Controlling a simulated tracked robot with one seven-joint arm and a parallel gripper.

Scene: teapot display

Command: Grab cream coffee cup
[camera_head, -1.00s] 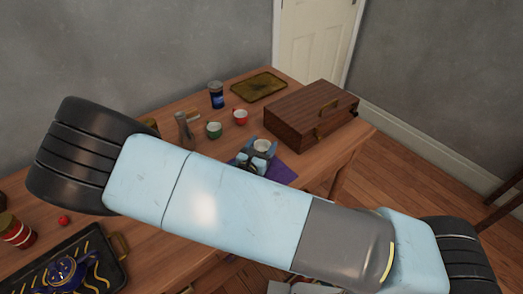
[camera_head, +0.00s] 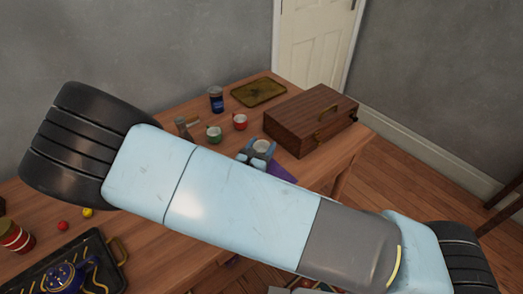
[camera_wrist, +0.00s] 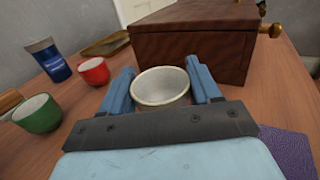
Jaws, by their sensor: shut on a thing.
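The cream coffee cup (camera_wrist: 161,86) sits between the two blue fingers of my gripper (camera_wrist: 163,82) in the wrist view, one finger on each side of it. My gripper is shut on the cup. In the head view the cup (camera_head: 261,146) shows as a small pale rim between the fingertips, in front of the wooden box. Its lower part is hidden by my gripper, so I cannot tell whether it touches the table.
A wooden box (camera_wrist: 195,47) with brass fittings stands just behind the cup. A red cup (camera_wrist: 94,71), a green cup (camera_wrist: 38,114) and a blue canister (camera_wrist: 48,60) stand to the left. A purple cloth (camera_wrist: 289,150) lies at right. A tray (camera_head: 258,92) lies at the back.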

